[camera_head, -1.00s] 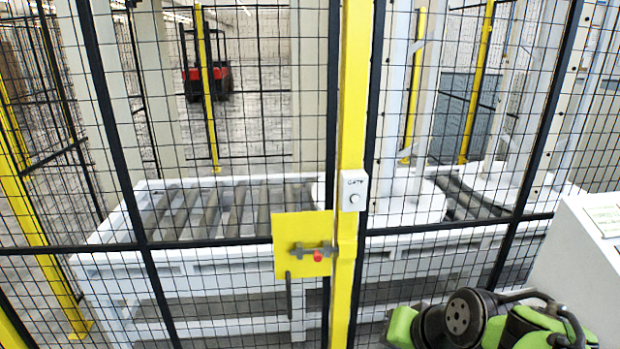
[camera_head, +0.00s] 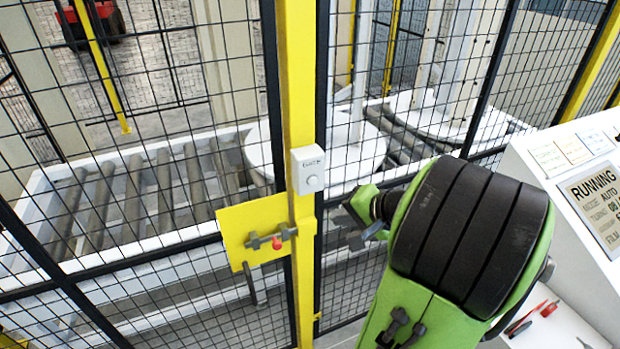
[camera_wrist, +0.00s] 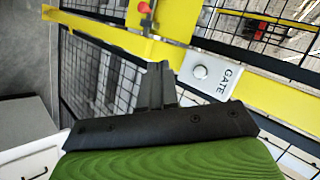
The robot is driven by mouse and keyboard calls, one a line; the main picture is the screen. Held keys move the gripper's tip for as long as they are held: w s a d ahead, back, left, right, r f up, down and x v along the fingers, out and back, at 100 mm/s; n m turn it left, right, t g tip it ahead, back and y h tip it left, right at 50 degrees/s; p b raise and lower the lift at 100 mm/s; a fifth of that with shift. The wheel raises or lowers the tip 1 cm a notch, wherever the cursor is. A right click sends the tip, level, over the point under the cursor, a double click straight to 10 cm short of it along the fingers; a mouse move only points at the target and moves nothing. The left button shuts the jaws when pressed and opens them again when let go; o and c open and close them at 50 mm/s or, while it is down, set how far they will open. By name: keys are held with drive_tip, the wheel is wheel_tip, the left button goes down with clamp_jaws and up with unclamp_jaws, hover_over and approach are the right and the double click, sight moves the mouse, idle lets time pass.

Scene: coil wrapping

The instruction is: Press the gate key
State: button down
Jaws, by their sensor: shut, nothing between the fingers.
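The gate key is a round button on a small white box labelled GATE (camera_head: 308,170), fixed to the yellow gate post (camera_head: 298,90). The box also shows in the wrist view (camera_wrist: 205,73), with its round button facing the camera. My gripper (camera_head: 352,240) is just right of the post and lower than the box in the head view, apart from it. In the wrist view my gripper (camera_wrist: 158,75) shows dark fingers closed together and empty, their tips beside the box's button end. My green and black wrist hides part of the fence behind it.
A yellow latch plate (camera_head: 255,232) with a red-tipped bolt sits below the box. Black mesh fence spans both sides, with a roller conveyor (camera_head: 130,195) behind it. A white console with a RUNNING screen (camera_head: 600,200) stands at the right.

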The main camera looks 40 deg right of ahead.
drive_tip(key=w, duration=0.3)
drive_tip(key=w+d+p, duration=0.1)
drive_tip(key=w, duration=0.2)
drive_tip(key=w+d+p, duration=0.1)
drive_tip(key=w, duration=0.2)
drive_tip(key=shift+d, duration=0.25)
idle(1.7)
drive_tip(key=shift+w+d, duration=0.1)
drive_tip(key=shift+w, duration=0.25)
drive_tip(key=shift+w+d+p, duration=0.1)
drive_tip(key=shift+w+p, duration=0.2)
drive_tip(key=shift+w, duration=0.05)
idle(0.4)
idle(0.4)
drive_tip(key=shift+s+a+b, duration=0.2)
drive_tip(key=shift+s+b, duration=0.1)
drive_tip(key=shift+s, duration=0.45)
drive_tip(key=shift+f, duration=0.1)
drive_tip(key=shift+s+a+b, duration=0.2)
drive_tip(key=shift+s+a, duration=0.05)
drive_tip(key=shift+s, duration=0.55)
drive_tip(key=shift+s+a+b, duration=0.2)
drive_tip(key=shift+s+a, duration=0.05)
drive_tip(key=shift+s, duration=0.55)
drive_tip(key=shift+s+a+b, duration=0.2)
drive_tip(key=shift+s+a, duration=0.05)
drive_tip(key=shift+s, duration=0.55)
